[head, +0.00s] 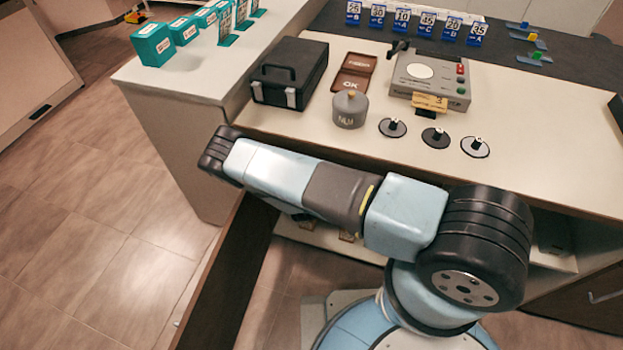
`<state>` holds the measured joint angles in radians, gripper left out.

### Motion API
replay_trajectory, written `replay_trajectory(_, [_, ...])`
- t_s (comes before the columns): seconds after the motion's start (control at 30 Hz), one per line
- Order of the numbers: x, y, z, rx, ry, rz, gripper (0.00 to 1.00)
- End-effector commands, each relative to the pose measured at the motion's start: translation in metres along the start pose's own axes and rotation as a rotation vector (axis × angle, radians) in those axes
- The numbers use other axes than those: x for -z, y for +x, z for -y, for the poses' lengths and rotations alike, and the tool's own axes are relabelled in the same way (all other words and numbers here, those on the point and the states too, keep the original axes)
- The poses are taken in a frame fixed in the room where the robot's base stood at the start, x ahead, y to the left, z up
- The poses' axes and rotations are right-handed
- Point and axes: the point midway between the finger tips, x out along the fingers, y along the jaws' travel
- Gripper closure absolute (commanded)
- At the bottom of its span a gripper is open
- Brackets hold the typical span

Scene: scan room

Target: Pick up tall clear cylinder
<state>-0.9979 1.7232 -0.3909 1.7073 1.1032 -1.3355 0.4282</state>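I cannot make out a tall clear cylinder anywhere in the head view. The nearest cylinder shape is a short, opaque grey one (350,109) with a yellow knob and dark lettering, standing on the pale counter (540,115). My arm stretches across the middle of the view, in front of the counter. Its far end is a dark joint at the left, near the counter's front edge. My gripper does not show, so its fingers and anything in them cannot be seen.
Teal boxes (152,45) are at back left, blue number cards (402,20) at the back. Open tiled floor (90,210) lies left.

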Motion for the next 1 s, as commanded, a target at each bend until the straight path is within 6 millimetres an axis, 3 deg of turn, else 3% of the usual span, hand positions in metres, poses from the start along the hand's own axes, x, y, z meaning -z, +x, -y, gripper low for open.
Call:
replay_trajectory(0.07, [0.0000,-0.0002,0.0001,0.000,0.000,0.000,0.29])
replay_trajectory(0.8, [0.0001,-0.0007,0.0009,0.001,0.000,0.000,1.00])
replay_trajectory(1.0, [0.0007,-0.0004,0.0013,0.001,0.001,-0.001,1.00])
